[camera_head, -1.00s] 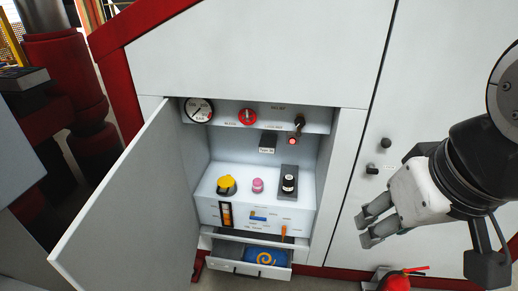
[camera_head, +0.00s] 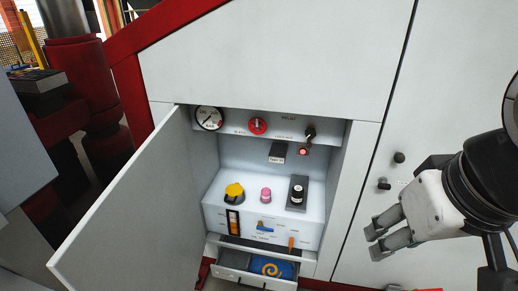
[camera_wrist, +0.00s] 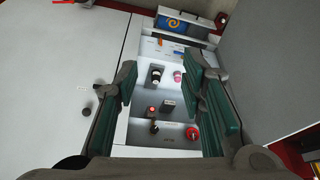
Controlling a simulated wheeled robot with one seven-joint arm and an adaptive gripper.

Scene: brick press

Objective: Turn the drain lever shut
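In the head view, an orange lever (camera_head: 291,243) hangs downward at the lower right front of the white box inside the open cabinet. It is the likeliest drain lever, but its label is too small to read. A small blue handle (camera_head: 266,222) sits above and left of it on the same face. My gripper (camera_head: 371,243) is right of the cabinet opening, apart from the lever and empty. In the wrist view, my gripper (camera_wrist: 168,88) has its two green-padded fingers wide apart, with the cabinet interior showing between them.
The cabinet door (camera_head: 130,205) stands open on the left. A gauge (camera_head: 209,118), red knob (camera_head: 257,126) and black lever (camera_head: 309,134) are on the upper panel. Yellow (camera_head: 235,192) and pink (camera_head: 266,194) caps top the box. A drawer (camera_head: 232,275) is partly open below.

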